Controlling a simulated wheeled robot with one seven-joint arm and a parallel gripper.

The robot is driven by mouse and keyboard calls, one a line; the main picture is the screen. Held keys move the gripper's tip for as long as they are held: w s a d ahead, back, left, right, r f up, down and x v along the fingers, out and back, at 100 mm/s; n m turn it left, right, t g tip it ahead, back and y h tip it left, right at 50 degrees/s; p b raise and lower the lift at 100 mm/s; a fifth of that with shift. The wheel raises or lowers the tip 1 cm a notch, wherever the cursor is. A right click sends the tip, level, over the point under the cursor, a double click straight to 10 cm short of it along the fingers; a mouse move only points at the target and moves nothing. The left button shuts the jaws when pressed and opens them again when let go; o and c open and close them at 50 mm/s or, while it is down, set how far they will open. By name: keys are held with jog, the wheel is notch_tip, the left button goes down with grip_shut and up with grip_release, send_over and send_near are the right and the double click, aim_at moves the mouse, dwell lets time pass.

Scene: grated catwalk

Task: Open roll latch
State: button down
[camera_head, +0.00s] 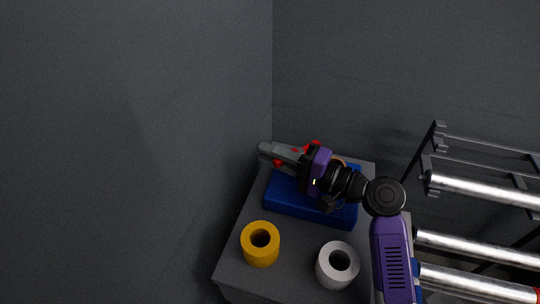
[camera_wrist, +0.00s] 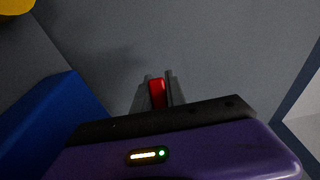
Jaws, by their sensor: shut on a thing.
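My gripper (camera_head: 266,149) reaches left over a blue block-like body (camera_head: 310,208) on a grey stand. Its jaws are shut on a small red part, which I take to be the latch. In the wrist view this red part (camera_wrist: 157,92) sits between the two grey fingers of my gripper (camera_wrist: 158,77). In the head view, red bits (camera_head: 313,143) show just behind my gripper and beside its fingers. My gripper and wrist hide much of the latch and the top of the blue body. I cannot tell how far the latch is turned.
A yellow roll (camera_head: 260,244) and a white roll (camera_head: 337,265) stand on the front of the grey stand (camera_head: 290,276). A dark rack with silver rollers (camera_head: 475,243) is at the right. A dark grey wall stands behind. The blue body also shows at left in the wrist view (camera_wrist: 50,125).

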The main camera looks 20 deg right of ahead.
jog(key=shift+s+n+g+y, duration=0.25)
jog(key=shift+n+g+y, duration=0.15)
jog(key=shift+y, duration=0.1)
jog(key=c, duration=1.4)
grip_release()
jog(key=shift+o, duration=0.2)
jog(key=v, duration=0.7)
jog(key=shift+s+d, duration=0.3)
jog(key=shift+d, duration=0.05)
jog(key=shift+c, duration=0.5)
